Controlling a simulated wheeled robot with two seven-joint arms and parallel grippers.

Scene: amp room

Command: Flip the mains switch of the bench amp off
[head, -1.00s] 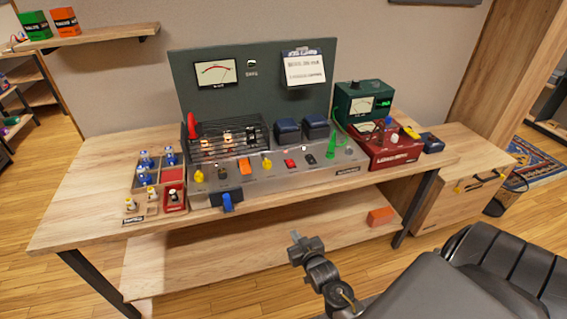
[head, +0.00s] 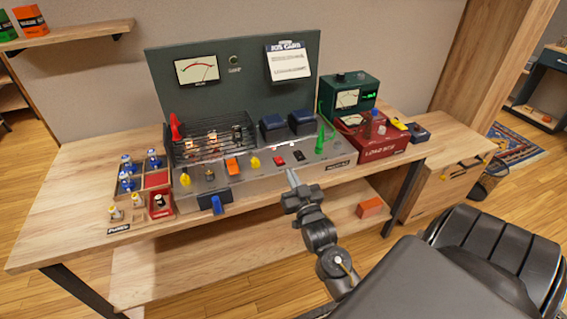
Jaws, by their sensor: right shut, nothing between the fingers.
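The bench amp (head: 258,173) is a grey metal chassis on the wooden bench. Its tubes (head: 212,136) glow orange behind a black wire guard. Its sloped front carries yellow knobs, an orange block, a red rocker switch (head: 279,160) and a black switch (head: 299,156). Which of these is the mains switch, and its position, I cannot read at this size. My right gripper (head: 293,178) is shut and empty, its tip pointing up at the amp's front edge, just below the red and black switches in the picture. Whether it touches the amp I cannot tell. My left gripper is out of view.
A red load box (head: 373,149) and a green meter (head: 350,95) stand right of the amp. A wooden tray (head: 138,200) of small tubes stands left.

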